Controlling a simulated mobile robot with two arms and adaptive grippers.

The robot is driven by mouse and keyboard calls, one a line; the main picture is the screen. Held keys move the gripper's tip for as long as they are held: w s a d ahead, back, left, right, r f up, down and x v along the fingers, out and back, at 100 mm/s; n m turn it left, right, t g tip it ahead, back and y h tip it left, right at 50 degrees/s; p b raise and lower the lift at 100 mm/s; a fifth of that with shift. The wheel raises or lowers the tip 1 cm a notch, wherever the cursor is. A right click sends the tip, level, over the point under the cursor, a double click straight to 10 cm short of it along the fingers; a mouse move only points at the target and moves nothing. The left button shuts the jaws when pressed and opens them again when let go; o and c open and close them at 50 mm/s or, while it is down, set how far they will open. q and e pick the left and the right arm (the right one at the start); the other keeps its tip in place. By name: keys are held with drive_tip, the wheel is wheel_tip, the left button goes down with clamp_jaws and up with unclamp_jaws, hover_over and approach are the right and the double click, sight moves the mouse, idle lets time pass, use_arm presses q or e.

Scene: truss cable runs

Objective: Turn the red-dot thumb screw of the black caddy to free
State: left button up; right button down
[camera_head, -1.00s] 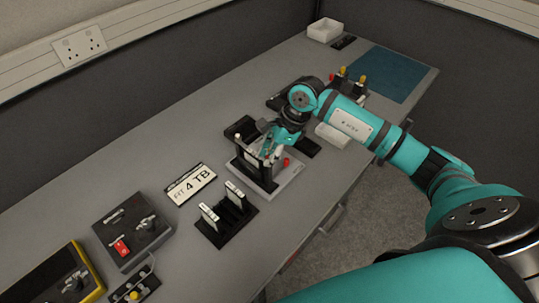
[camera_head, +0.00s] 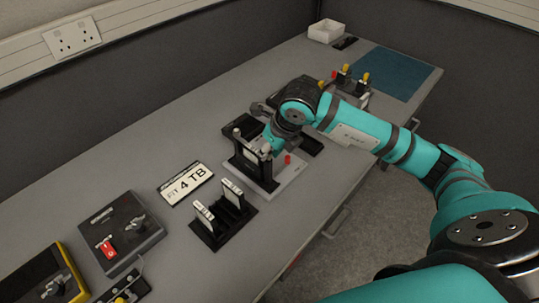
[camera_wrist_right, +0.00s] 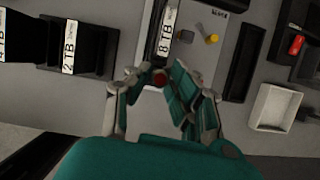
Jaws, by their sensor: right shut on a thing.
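The black caddy (camera_head: 247,163) stands upright on a light grey base (camera_head: 290,176) in the head view. Its 8 TB label (camera_wrist_right: 167,32) shows in the right wrist view. My right gripper (camera_head: 266,150) is at the caddy's upper near end. In the wrist view its fingertips (camera_wrist_right: 161,73) close around the red-dot thumb screw (camera_wrist_right: 158,80), of which only a dark red patch shows between them. The fingers hide the screw in the head view, so its turn position cannot be read. My left gripper is not in view.
A red knob (camera_head: 287,159) stands on the base close by the gripper. A black rack (camera_head: 236,222) with two labelled drives and a 4 TB sign (camera_head: 186,184) lie to the left. A grey box (camera_head: 128,232) is further left.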

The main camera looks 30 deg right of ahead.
drive_tip(key=m+h+b, duration=0.1)
drive_tip(key=m, duration=0.1)
drive_tip(key=m+b, duration=0.1)
drive_tip(key=m, duration=0.1)
drive_tip(key=shift+a+f+m+h+b, duration=0.1)
drive_tip(key=shift+a+m+h+b, duration=0.05)
drive_tip(key=shift+m+h+b, duration=0.9)
drive_tip(key=shift+m+h, duration=0.05)
drive_tip(key=shift+m, duration=1)
drive_tip(key=c, duration=1.2)
unclamp_jaws()
drive_tip(key=v, duration=1.2)
drive_tip(key=shift+w, duration=0.2)
